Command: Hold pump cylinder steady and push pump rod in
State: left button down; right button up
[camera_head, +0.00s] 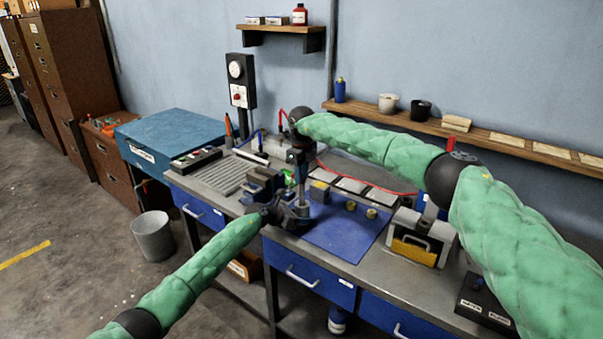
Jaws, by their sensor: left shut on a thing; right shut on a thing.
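The pump cylinder (302,193) is a small grey upright tube above the front of the bench, near the left edge of a blue mat. My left gripper (291,212) comes in from the lower left and is shut at the cylinder's lower part. My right gripper (297,160) reaches over from the right, points down and is shut at the top of the pump, directly above the cylinder. The pump rod is mostly hidden by the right gripper, so I cannot tell how far it sticks out. The cylinder looks about upright.
A dark vise (262,186) stands close left of the pump. The blue mat (345,236) holds small brass-coloured parts. A yellow-fronted box (416,242) stands to the right. A red hose (372,186) runs behind. The mat's front is clear.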

aim_at(302, 184)
jog(key=shift+f, duration=2.2)
dwell(1.2)
jog(key=o, duration=1.3)
jog(key=shift+f, duration=0.1)
jog(key=shift+r, duration=3.55)
pick_arm(q)
jog(key=c, duration=0.6)
grip_release()
pick_arm(e)
jog(key=shift+d, duration=0.1)
